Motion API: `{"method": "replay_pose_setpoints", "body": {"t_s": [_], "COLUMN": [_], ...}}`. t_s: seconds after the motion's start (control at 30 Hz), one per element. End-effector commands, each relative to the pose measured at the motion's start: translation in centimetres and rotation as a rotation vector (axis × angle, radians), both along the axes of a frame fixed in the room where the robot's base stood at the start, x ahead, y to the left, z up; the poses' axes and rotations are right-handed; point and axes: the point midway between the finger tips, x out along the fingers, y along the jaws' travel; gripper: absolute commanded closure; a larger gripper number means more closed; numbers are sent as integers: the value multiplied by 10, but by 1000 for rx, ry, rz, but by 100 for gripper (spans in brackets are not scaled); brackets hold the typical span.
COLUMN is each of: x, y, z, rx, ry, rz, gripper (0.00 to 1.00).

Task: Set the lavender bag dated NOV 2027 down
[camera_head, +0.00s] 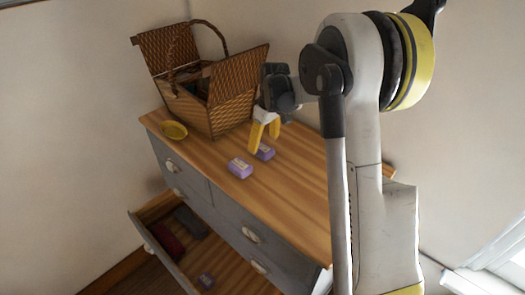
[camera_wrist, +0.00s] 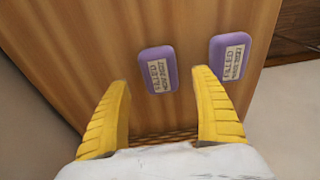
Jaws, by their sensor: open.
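My gripper (camera_head: 264,141) is open and empty above the wooden dresser top (camera_head: 300,195). In the wrist view its two yellow fingers stand wide apart. Two purple lavender bags with white labels lie flat on the dresser top. One bag (camera_head: 266,153) is close by the fingertips; in the wrist view this bag (camera_wrist: 158,70) shows between and beyond them. The other bag (camera_head: 240,168) lies nearer the front edge and shows at the right in the wrist view (camera_wrist: 230,57). Their labels carry print too small to read surely, so I cannot tell which is NOV 2027.
An open wicker basket (camera_head: 205,106) stands at the back left of the dresser, with a yellow dish (camera_head: 173,130) in front. A lower drawer (camera_head: 185,276) is pulled out, holding dark folded items (camera_head: 165,241) and another purple bag (camera_head: 206,281). The dresser's right side is clear.

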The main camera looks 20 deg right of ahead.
Motion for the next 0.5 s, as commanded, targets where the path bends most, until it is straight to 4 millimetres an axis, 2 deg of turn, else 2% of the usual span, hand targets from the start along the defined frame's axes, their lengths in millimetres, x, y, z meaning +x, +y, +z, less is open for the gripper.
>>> {"method": "replay_pose_setpoints", "body": {"t_s": [0.23,0.5], "x": [3,4], "y": [2,2], "z": [-37,-44], "rx": [0,0], "ry": [0,0], "rz": [0,-1], "gripper": [24,24]}}
